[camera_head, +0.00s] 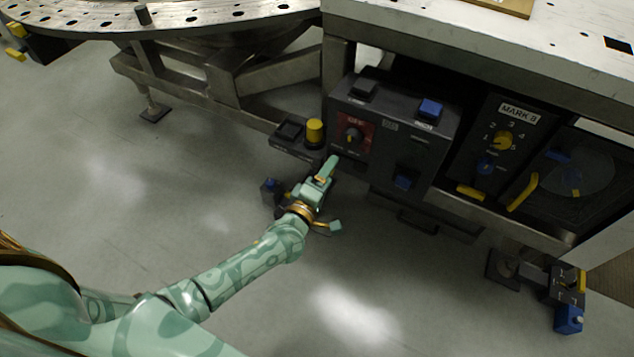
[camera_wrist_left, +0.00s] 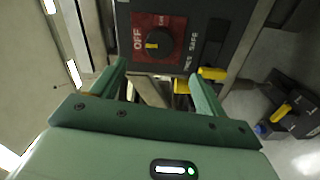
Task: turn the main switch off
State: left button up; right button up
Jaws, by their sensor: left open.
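The main switch is a dark round knob (camera_head: 353,135) with a yellow mark, on a red panel lettered OFF at the left of the dark control box. The knob (camera_wrist_left: 159,43) also shows in the left wrist view, ahead of the fingers, with OFF to its left. I cannot tell its setting for sure. My left gripper (camera_head: 328,168) is just below and left of the knob in the head view. My right gripper is not in view.
A yellow button (camera_head: 315,131) sits on a small dark box left of the switch. Blue buttons (camera_head: 430,108) are on the same control box. The table (camera_head: 480,40) overhangs above. The floor at left is clear.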

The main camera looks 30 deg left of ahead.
pick_arm(q)
jog(key=s, duration=0.3)
jog(key=shift+s+p, duration=0.3)
jog(key=shift+s, duration=0.05)
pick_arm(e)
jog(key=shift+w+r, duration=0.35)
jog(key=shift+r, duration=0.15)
